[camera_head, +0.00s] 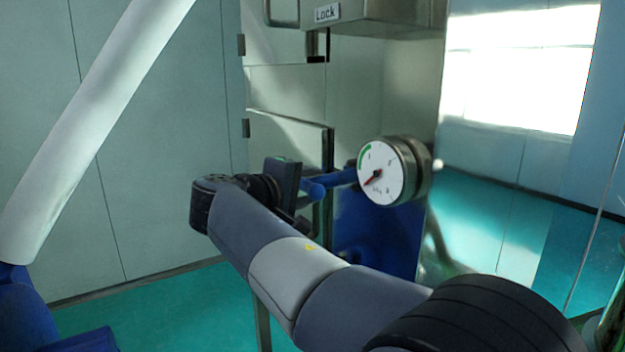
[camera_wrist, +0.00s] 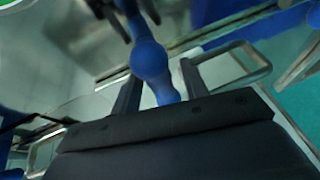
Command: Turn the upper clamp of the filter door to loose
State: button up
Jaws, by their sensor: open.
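A blue clamp handle with a rounded end (camera_wrist: 151,62) lies between the two dark fingers of my gripper (camera_wrist: 159,72) in the wrist view. The fingers stand apart on either side of it, and I cannot tell whether either touches it. In the head view my gripper (camera_head: 285,180) is beside a blue handle (camera_head: 342,178), left of the gauge. The filter door and the clamp's mount are mostly hidden behind my arm and the gauge. I cannot make out whether the clamp is tight or loose.
A round white-faced gauge (camera_head: 380,173) stands close to the right of the blue handle. A steel housing with a "Lock" label (camera_head: 327,13) hangs above. A metal bar handle (camera_wrist: 245,62) is right of my fingers in the wrist view. Green floor (camera_head: 170,300) lies open below.

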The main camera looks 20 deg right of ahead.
jog(key=shift+x, duration=1.1)
jog(key=shift+f, duration=0.2)
jog(key=c, duration=0.9)
jog(key=shift+o, duration=0.2)
